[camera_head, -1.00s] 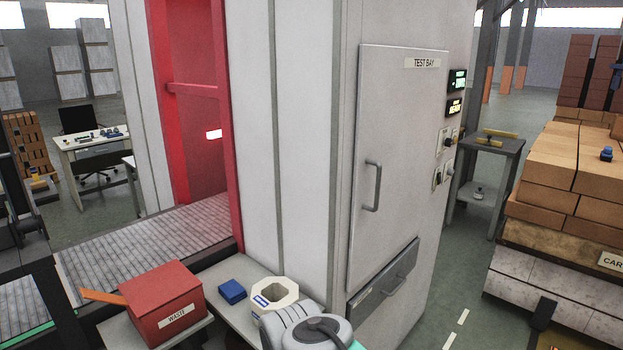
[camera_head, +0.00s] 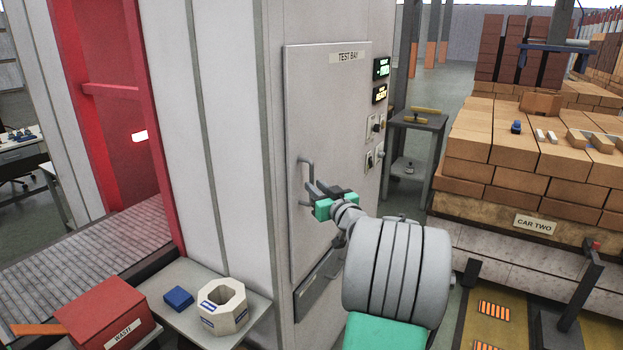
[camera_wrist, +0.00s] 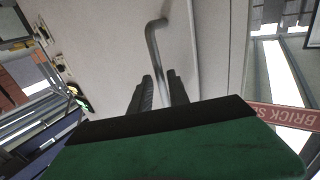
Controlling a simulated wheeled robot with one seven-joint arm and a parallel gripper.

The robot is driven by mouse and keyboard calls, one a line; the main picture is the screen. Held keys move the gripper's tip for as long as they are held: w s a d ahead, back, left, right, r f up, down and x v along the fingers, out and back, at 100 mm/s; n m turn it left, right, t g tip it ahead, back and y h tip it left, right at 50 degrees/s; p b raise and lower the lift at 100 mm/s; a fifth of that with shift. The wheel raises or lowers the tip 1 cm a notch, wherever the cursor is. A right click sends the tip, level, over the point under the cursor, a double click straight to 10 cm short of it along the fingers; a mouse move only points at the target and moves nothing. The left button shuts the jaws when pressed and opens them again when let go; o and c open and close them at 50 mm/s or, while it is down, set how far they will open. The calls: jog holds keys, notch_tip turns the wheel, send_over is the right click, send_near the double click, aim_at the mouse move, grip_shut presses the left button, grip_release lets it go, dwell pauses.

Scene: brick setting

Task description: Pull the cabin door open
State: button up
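The cabin door (camera_head: 325,110) is a pale grey panel labelled TEST BAY. It looks closed, with no gap visible along its edges. A grey bar handle (camera_head: 304,171) stands upright near its left edge; it also shows in the wrist view (camera_wrist: 152,44). My gripper (camera_head: 313,191) is at the lower part of the handle. In the wrist view, the two dark fingers (camera_wrist: 160,85) sit close on either side of the bar and look shut on it. The fingers and the teal gripper body hide the handle's lower end.
A drawer-like grey panel (camera_head: 318,284) is below the door. Displays and switches (camera_head: 381,95) are right of it. A side table (camera_head: 417,122) and a brick-loaded car (camera_head: 535,224) stand to the right. A bench with an octagonal block (camera_head: 223,305) and red waste box (camera_head: 108,315) is left.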

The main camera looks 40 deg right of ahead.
jog(key=x, duration=0.3)
jog(key=shift+w+p, duration=0.2)
jog(key=shift+p, duration=0.2)
jog(key=shift+c, duration=0.3)
grip_shut()
dwell(0.6)
